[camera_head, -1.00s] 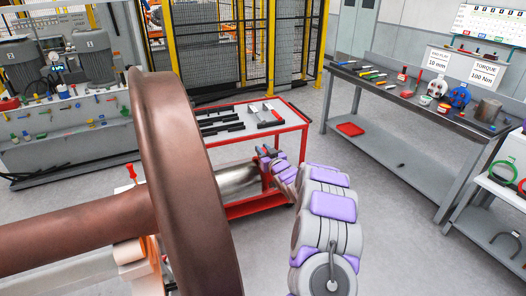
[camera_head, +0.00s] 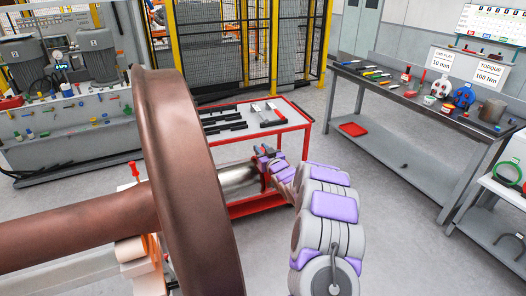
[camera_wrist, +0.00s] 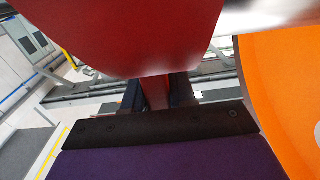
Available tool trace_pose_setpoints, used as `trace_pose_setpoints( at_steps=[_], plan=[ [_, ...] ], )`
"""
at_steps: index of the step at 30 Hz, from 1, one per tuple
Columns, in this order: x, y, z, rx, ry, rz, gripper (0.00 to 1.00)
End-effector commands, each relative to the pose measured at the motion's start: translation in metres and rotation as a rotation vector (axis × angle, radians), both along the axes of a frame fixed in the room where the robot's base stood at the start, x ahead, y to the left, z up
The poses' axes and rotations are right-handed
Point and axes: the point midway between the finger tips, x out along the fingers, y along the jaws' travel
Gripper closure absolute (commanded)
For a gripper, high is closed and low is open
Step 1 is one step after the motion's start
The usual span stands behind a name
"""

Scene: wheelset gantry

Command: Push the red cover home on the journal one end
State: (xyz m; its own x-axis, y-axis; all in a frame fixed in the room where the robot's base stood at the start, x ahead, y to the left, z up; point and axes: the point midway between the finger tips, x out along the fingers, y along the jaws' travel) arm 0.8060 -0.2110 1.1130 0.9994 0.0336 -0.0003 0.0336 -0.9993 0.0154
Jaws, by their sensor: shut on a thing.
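The brown wheel (camera_head: 190,170) stands upright on its axle (camera_head: 80,230). The bright metal journal (camera_head: 238,175) sticks out to its right. The red cover (camera_wrist: 140,35) fills the upper middle of the wrist view, and its red grip (camera_wrist: 155,92) runs down between the dark fingers. My gripper (camera_wrist: 155,95) is shut on that grip. In the head view my gripper (camera_head: 268,158) is at the journal's outer end, and the cover there is mostly hidden. A strip of bright metal journal (camera_wrist: 270,15) shows beside the cover. I cannot tell how far the cover sits on it.
A red cart (camera_head: 290,120) with black bars and tools stands behind the journal. A grey workbench (camera_head: 400,100) is at the right. A machine with motors (camera_head: 75,100) is at the back left. An orange round surface (camera_wrist: 285,90) is close on the right in the wrist view. Floor is clear between cart and bench.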

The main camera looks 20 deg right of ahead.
Motion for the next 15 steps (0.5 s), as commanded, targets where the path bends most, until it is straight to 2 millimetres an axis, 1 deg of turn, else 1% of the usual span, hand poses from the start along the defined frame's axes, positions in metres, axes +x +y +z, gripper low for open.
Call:
trace_pose_setpoints(
  at_steps=[15],
  plan=[
    [0.0, 0.012, 0.0, 0.0, -0.001, 0.001, 1.0]
  ],
)
